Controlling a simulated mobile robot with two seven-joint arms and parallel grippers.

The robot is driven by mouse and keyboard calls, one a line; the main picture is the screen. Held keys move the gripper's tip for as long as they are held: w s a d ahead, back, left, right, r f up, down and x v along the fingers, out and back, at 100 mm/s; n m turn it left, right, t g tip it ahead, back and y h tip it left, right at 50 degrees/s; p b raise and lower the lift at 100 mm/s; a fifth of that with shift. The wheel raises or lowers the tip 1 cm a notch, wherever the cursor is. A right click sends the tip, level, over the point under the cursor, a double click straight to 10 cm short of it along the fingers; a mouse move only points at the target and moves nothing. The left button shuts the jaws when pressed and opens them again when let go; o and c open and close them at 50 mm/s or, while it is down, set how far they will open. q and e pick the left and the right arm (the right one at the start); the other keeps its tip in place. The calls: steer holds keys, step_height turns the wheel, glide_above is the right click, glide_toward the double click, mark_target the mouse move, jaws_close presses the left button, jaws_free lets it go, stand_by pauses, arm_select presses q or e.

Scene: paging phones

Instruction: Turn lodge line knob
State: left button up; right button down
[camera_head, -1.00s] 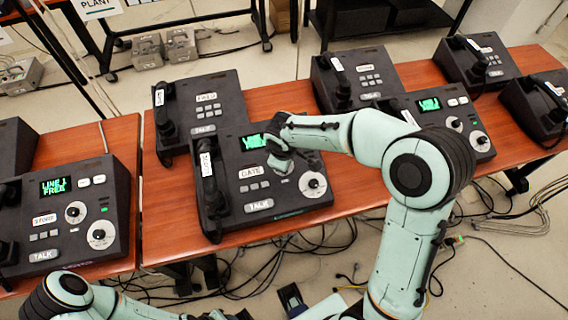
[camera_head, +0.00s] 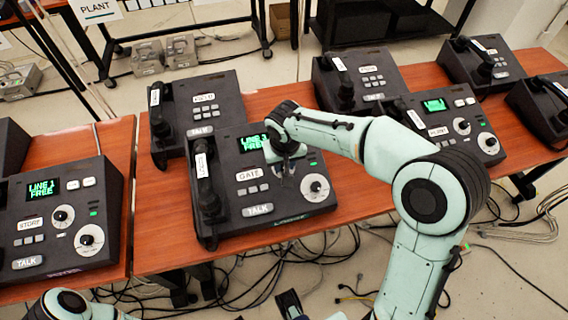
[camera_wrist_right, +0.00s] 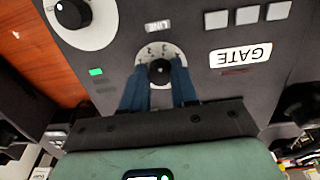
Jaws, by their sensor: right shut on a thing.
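The phone labelled GATE (camera_head: 248,176) stands on the wooden table, its handset on its left side. A small plate on its front edge is too small to read surely. Its screen reads LINE 1 FREE. In the right wrist view, the black line knob (camera_wrist_right: 160,72) sits on a white dial with numbers, under a LINE label. My right gripper (camera_head: 286,170) reaches down over this phone. In the wrist view its blue fingers (camera_wrist_right: 159,80) are shut on both sides of the knob. A dark blue tip at the head view's bottom edge may be my left gripper (camera_head: 289,303), mostly cut off.
A larger dial (camera_head: 315,187) is right of the gripper on the same phone. A STORE phone (camera_head: 60,215) stands on the left table. Other phones stand behind and to the right, including one with a lit screen (camera_head: 434,105). Cables hang below the tables.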

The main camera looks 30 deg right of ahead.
steer(key=m+b, duration=0.1)
steer(key=m, duration=0.3)
steer(key=shift+m, duration=0.3)
steer(key=m, duration=0.4)
steer(key=shift+y, duration=0.3)
steer(key=c, duration=0.9)
jaws_free()
steer(key=shift+o, duration=0.2)
steer(key=shift+r, duration=0.1)
step_height(320, 180, up, 13)
steer(key=s+p, duration=0.2)
steer(key=shift+s, duration=0.2)
steer(key=shift+a, duration=0.1)
